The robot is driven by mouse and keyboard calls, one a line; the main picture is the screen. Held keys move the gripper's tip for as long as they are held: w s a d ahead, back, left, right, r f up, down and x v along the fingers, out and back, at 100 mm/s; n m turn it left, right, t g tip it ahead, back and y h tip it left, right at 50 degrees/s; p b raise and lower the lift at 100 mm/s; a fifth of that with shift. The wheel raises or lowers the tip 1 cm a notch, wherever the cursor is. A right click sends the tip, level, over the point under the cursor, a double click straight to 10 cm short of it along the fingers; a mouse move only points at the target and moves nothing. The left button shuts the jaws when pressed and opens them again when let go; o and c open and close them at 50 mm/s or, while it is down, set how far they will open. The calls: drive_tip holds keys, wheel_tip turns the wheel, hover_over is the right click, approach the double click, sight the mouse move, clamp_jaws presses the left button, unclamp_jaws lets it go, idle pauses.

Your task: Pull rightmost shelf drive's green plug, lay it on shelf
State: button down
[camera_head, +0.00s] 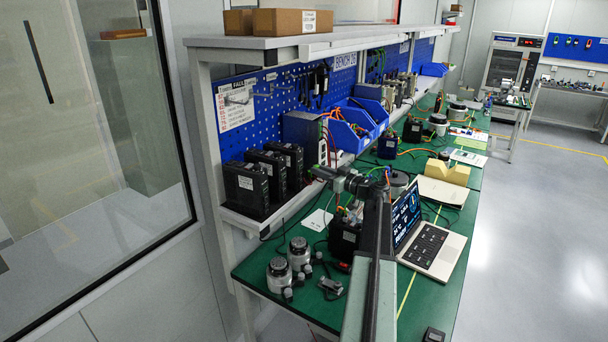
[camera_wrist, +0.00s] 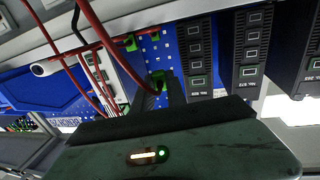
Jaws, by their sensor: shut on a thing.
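Several black drives stand on the shelf; the rightmost shelf drive (camera_head: 288,160) has its front turned toward the bench aisle. In the wrist view, which is upside down, what looks like the same drive (camera_wrist: 195,48) is the leftmost of the row, with a green-edged port near its lower end. My gripper (camera_head: 318,173), also in the wrist view (camera_wrist: 168,92), is shut on a green plug (camera_wrist: 158,76) with a dark red cable. The plug appears beside the drive, against the blue board. Any contact between plug and drive is unclear.
A grey unit (camera_head: 303,130) with red cables and green connectors stands beside the drives. Blue bins (camera_head: 350,128) follow along the shelf. On the green bench (camera_head: 258,264) below are motors (camera_head: 299,252), a black unit (camera_head: 343,238) and a laptop (camera_head: 432,246). Cables cross near my gripper.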

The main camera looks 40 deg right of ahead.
sight(308, 184)
drive_tip(key=w+f+b, duration=0.1)
drive_tip(key=w, duration=0.1)
drive_tip(key=w+a+f, duration=0.1)
drive_tip(key=w+f+b, duration=0.1)
drive_tip(key=w, duration=0.1)
drive_tip(key=shift+w+a+f+b, duration=0.15)
drive_tip(key=shift+w+f+b, duration=0.15)
drive_tip(key=shift+b, duration=0.05)
drive_tip(key=shift+s+f+b, duration=0.2)
drive_tip(key=shift+f+b, duration=0.7)
drive_tip(key=shift+b, duration=0.05)
drive_tip(key=c, duration=1.3)
unclamp_jaws()
drive_tip(key=shift+s, duration=0.1)
drive_tip(key=s, duration=0.7)
drive_tip(key=shift+s+d, duration=0.35)
drive_tip(key=shift+d, duration=0.05)
